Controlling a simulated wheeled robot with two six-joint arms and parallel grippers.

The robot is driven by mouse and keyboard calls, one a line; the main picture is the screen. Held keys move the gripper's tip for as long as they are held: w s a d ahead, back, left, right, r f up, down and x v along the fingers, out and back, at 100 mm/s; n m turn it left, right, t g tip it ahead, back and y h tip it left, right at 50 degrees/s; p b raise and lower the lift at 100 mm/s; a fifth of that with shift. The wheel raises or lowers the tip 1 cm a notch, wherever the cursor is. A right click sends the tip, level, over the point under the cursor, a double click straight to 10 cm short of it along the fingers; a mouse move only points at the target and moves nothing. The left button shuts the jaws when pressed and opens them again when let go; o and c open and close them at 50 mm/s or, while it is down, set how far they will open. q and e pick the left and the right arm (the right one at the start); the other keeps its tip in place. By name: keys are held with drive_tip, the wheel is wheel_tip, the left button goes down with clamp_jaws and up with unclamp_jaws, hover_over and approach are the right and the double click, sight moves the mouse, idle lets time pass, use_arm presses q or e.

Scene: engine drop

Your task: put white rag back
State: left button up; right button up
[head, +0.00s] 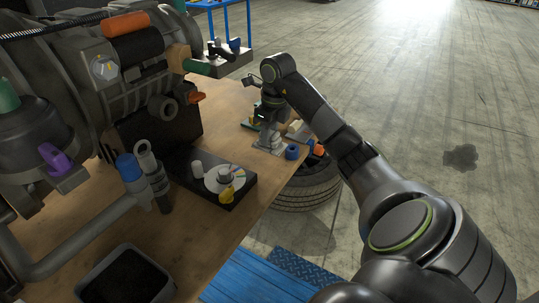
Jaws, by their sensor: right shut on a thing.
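My right arm reaches in from the lower right, and its right gripper (270,128) points down over the far right corner of the wooden workbench. It is shut on a small pale thing (275,142) that looks like the white rag. The gripper hides part of it, and it is too small to tell whether it touches the bench. Another pale, flat piece (297,128) lies just to the right of the gripper. My left gripper is not in view.
A large engine (120,85) fills the left. A blue roll (292,152) sits near the gripper. A tyre (310,193) is below the edge.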

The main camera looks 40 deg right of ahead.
sight(269, 149)
wheel_tip(269, 149, down, 2)
drive_tip(key=shift+f+b, duration=0.1)
drive_tip(key=shift+b, duration=0.3)
wheel_tip(269, 149, down, 3)
drive_tip(key=shift+f+p, duration=0.1)
drive_tip(key=shift+p, duration=0.5)
drive_tip(key=shift+f, duration=0.55)
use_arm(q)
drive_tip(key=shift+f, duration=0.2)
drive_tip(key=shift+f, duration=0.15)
use_arm(e)
drive_tip(key=shift+f, duration=0.1)
drive_tip(key=shift+f, duration=0.1)
drive_tip(key=o, duration=1)
drive_tip(key=shift+c, duration=0.2)
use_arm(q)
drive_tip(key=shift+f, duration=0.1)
